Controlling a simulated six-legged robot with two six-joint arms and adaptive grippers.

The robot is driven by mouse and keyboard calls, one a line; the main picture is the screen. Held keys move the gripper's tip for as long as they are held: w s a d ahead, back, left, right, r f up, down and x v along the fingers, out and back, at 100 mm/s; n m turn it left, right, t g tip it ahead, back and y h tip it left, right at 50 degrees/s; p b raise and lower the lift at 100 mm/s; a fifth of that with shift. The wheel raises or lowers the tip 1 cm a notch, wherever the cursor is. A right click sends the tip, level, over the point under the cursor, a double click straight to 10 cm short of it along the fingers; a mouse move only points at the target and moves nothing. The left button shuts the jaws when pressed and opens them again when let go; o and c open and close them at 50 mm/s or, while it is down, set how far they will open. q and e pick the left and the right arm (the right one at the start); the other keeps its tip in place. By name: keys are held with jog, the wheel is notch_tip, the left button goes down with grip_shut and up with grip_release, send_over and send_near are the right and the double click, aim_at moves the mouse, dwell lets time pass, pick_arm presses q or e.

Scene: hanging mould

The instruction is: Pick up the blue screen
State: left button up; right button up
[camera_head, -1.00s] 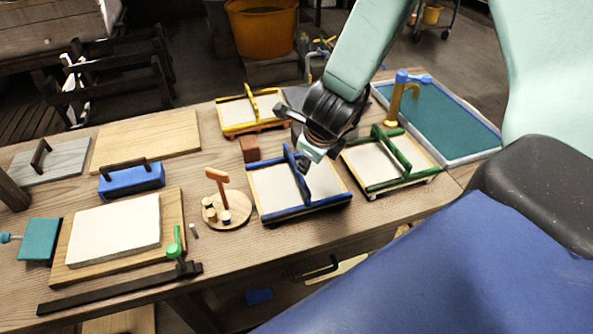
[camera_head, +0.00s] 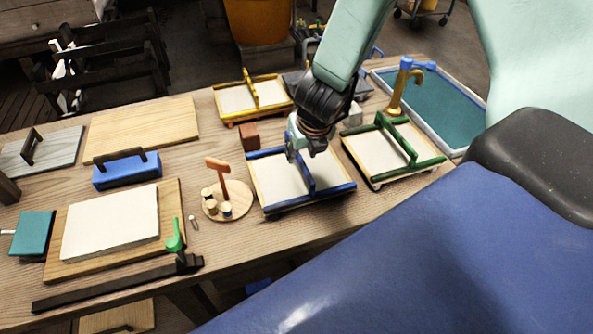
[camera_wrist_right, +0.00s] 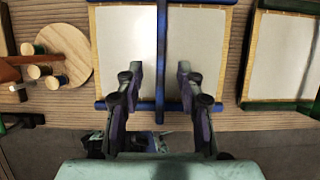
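The blue screen (camera_head: 277,182), a pale mesh panel with blue edge bars and a blue raised handle bar, lies flat on the wooden bench. My right gripper (camera_head: 303,152) points down over its handle and hides part of it. In the right wrist view the blue screen (camera_wrist_right: 205,45) fills the top middle. There my right gripper (camera_wrist_right: 160,74) is open, with one finger on each side of the blue handle bar (camera_wrist_right: 161,50). Both fingers show a gap to the bar. I cannot tell how far down they reach. My left gripper is not in view.
A green-handled screen (camera_head: 375,152) lies close on the right and a yellow one (camera_head: 235,98) behind. A round wooden stand (camera_head: 235,207) with a small mallet and pots is close on the left. A brick-coloured block (camera_head: 249,137) sits behind the blue screen.

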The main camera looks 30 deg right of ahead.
aim_at(300, 157)
jog(key=x, duration=0.2)
jog(key=b+x, duration=0.1)
jog(key=x, duration=0.1)
jog(key=shift+d+r, duration=0.1)
jog(key=shift+d, duration=0.2)
jog(key=shift+w, duration=0.15)
jog(key=shift+w+a+f, duration=0.2)
jog(key=shift+a+f, duration=0.05)
jog(key=shift+a, duration=0.05)
jog(key=shift+s+d, duration=0.15)
jog(key=shift+d, duration=0.1)
jog(key=c, duration=0.4)
jog(key=shift+a, duration=0.2)
grip_shut()
jog(key=shift+d, duration=0.1)
